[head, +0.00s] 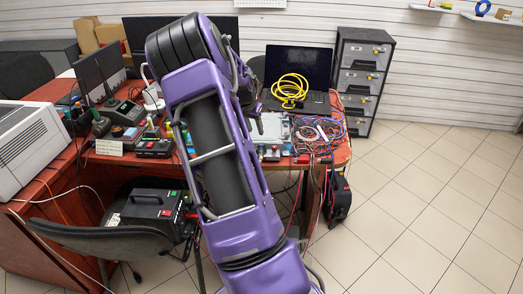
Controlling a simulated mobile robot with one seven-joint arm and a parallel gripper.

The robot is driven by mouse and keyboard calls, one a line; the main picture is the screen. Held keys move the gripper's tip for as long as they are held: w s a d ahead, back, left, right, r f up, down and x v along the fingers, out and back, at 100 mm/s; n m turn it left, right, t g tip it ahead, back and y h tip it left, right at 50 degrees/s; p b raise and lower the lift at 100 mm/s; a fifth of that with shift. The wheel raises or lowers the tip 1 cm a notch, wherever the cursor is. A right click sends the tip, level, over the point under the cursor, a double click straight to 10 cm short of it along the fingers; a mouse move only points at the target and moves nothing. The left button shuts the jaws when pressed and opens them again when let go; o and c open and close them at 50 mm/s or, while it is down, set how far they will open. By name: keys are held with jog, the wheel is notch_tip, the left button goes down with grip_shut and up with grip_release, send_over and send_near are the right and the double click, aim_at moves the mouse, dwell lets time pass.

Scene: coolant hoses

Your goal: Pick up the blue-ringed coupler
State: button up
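I cannot make out a blue-ringed coupler for certain. My purple arm fills the middle of the head view and hides part of the table. My gripper (256,122) seems to be the dark part just right of the arm, in front of the table's back part. It is mostly hidden, and its fingers are too small to read. It is far from the shelf.
A red-brown table (70,185) carries electronics, wires, a laptop (298,72) and a yellow coiled cable (290,90). A grey drawer cabinet (361,78) stands behind right. A chair (105,240) and black box are front left. The tiled floor (440,200) at right is clear.

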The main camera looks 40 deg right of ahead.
aim_at(261, 145)
jog(key=x, duration=1.2)
jog(key=shift+w+d, duration=0.25)
jog(key=shift+d, duration=0.05)
jog(key=shift+r, duration=0.1)
jog(key=shift+c, duration=0.2)
grip_shut()
